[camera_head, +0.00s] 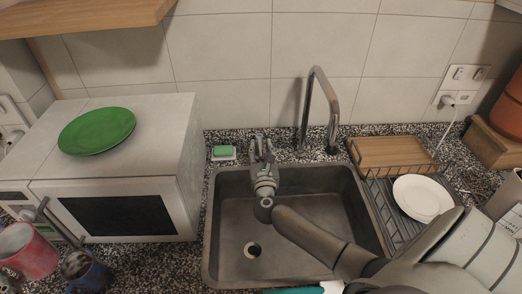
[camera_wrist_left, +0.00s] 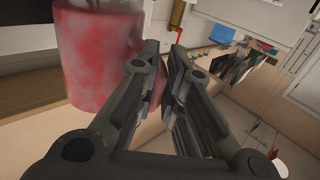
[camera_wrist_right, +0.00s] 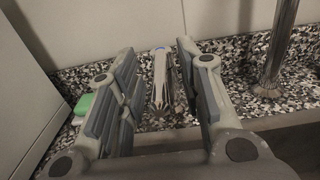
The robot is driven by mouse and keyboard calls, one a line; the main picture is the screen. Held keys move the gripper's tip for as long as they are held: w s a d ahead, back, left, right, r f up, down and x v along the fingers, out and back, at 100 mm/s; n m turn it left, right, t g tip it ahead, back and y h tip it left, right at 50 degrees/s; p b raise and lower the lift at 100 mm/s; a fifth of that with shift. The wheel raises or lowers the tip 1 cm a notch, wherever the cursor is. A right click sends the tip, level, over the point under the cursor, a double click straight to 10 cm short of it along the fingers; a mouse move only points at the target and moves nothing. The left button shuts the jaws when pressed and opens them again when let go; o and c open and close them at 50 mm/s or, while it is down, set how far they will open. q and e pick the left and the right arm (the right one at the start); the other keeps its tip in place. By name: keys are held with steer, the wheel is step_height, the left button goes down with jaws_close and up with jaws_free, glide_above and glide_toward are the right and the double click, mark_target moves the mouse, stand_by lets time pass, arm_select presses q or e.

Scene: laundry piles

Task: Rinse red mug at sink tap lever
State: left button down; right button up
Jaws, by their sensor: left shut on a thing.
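The red mug (camera_head: 28,250), smeared with whitish marks, is at the lower left of the head view, outside the sink; it also shows large in the left wrist view (camera_wrist_left: 95,55). My left gripper (camera_head: 50,212) is shut on the mug's handle side; the handle is mostly hidden by the fingers. The tap spout (camera_head: 318,95) arches up behind the sink (camera_head: 222,235). My right gripper (camera_head: 263,148) is at the sink's back edge, left of the spout. In the right wrist view its fingers are open on both sides of the metal tap lever (camera_wrist_right: 160,82), with gaps showing.
A white microwave (camera_head: 185,150) with a green plate (camera_head: 97,130) stands left of the sink. A green sponge (camera_head: 223,151) lies behind the sink. A dish rack (camera_head: 385,210) with a white plate (camera_head: 422,197) is at right. A blue mug (camera_head: 88,274) stands at lower left.

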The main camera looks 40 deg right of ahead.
steer(key=v, duration=1.2)
stand_by(0.4)
